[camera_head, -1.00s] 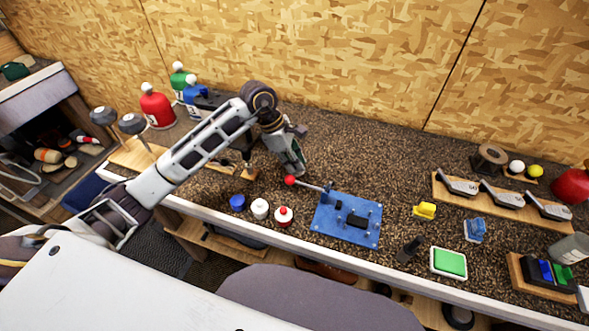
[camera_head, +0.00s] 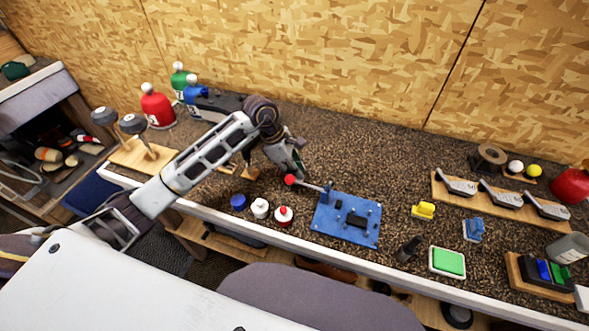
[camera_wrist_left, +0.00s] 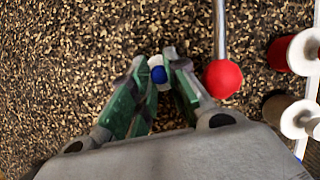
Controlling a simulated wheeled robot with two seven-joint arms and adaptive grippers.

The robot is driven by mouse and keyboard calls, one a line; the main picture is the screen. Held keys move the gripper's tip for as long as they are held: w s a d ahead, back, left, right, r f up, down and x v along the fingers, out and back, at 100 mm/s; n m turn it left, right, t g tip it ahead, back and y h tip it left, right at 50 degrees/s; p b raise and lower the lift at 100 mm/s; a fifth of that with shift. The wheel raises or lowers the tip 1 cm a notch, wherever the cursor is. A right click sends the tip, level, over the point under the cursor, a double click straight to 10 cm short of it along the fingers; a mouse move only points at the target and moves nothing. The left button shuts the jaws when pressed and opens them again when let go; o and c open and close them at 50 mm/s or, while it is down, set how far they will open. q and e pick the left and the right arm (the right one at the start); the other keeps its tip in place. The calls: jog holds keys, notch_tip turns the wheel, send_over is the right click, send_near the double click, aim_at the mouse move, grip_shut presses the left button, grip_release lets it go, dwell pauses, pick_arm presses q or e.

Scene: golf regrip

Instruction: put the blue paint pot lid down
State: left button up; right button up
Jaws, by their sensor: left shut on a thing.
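My left gripper (camera_head: 299,172) is shut on the blue paint pot lid, just behind the red ball. In the left wrist view, the lid (camera_wrist_left: 158,74) shows as a blue knob with a little white around it, between the fingertips. The head view hides the lid behind the gripper, and I cannot tell whether it touches the counter. The blue paint pot (camera_head: 238,202) stands lidless near the front edge. Beside it stand a pot with a white lid (camera_head: 260,208) and a red pot with a white lid and red knob (camera_head: 283,215). My right gripper is not in view.
A lever with a red ball (camera_head: 290,180) reaches from the blue fixture plate (camera_head: 331,227) close beside the gripper. It also shows in the left wrist view (camera_wrist_left: 222,79). The speckled counter (camera_head: 370,160) is clear behind and right of the gripper.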

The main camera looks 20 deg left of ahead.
pick_arm(q)
jog(key=shift+f, duration=0.2)
jog(key=o, duration=0.4)
jog(key=shift+r, duration=0.2)
jog(key=shift+a+r, duration=0.1)
jog(key=shift+r, duration=0.1)
jog(key=b+v, duration=0.1)
jog(key=v, duration=1)
jog(key=shift+a+r, duration=0.15)
jog(key=shift+r, duration=0.1)
jog(key=shift+r, duration=0.15)
notch_tip(320, 180, up, 9)
jog(key=p, duration=0.8)
jog(key=shift+p, duration=0.35)
jog(key=shift+r+p, duration=0.35)
jog(key=shift+p, duration=0.15)
